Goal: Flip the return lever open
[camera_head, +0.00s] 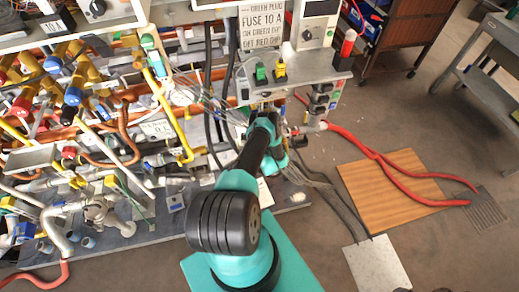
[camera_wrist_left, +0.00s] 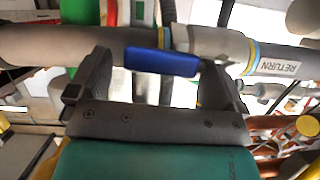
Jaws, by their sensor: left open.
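In the left wrist view, the blue return lever (camera_wrist_left: 162,61) lies roughly crosswise, along a grey horizontal pipe. The pipe carries a white RETURN label (camera_wrist_left: 277,64) to the right of the lever. My left gripper (camera_wrist_left: 155,66) is open, with one dark finger near each end of the lever. The lever lies between the fingertips; I cannot tell whether either finger touches it. In the head view my teal and black arm reaches up to the right end of the lower pipework, where its fingers and the lever cannot be made out. My right gripper is not in view.
Dense pipes and valves (camera_head: 75,90) fill the left of the head view. A shelf with a fuse sign (camera_head: 262,28) stands behind the arm. Red hoses (camera_head: 375,160) and a wooden board (camera_head: 393,190) lie on the floor at right. Orange pipes (camera_wrist_left: 275,125) lie close below right in the wrist view.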

